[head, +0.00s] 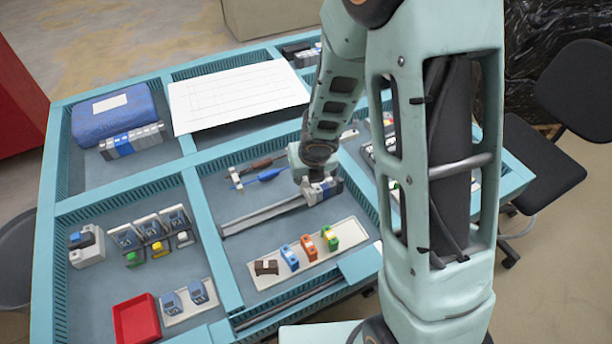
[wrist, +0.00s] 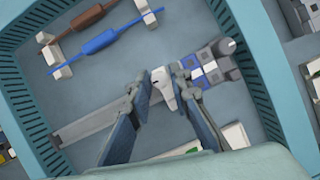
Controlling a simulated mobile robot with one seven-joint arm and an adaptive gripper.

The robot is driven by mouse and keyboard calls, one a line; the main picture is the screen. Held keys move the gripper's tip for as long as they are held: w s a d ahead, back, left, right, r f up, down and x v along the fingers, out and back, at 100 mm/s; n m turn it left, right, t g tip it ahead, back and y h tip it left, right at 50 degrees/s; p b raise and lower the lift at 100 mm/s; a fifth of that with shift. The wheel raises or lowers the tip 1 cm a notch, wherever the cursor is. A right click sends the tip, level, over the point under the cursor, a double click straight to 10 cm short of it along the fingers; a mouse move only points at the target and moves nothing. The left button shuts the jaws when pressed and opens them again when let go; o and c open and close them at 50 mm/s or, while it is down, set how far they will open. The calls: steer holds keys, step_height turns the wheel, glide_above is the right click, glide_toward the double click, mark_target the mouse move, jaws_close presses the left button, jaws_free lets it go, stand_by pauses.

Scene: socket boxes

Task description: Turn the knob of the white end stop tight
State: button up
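The white end stop (wrist: 163,90) sits on the metal rail (wrist: 85,130), at the near end of a row of blue, white and grey terminal blocks (wrist: 208,72). My gripper (wrist: 163,80) is over the rail, with one finger on each side of the end stop. The fingers stand apart, with the white part between their tips; whether they press on it I cannot tell. The knob is not clearly made out and is partly hidden by the fingers. In the head view my gripper (head: 318,178) is down at the terminal blocks (head: 330,190), and the end stop is mostly hidden.
A brown and a blue screwdriver (wrist: 100,40) lie on holders beside the rail. In the head view a pale strip (head: 345,258) with several coloured blocks is in front of the rail. Teal compartment walls (head: 205,225) surround the space. A red tray (head: 136,320) is at front left.

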jaws_close()
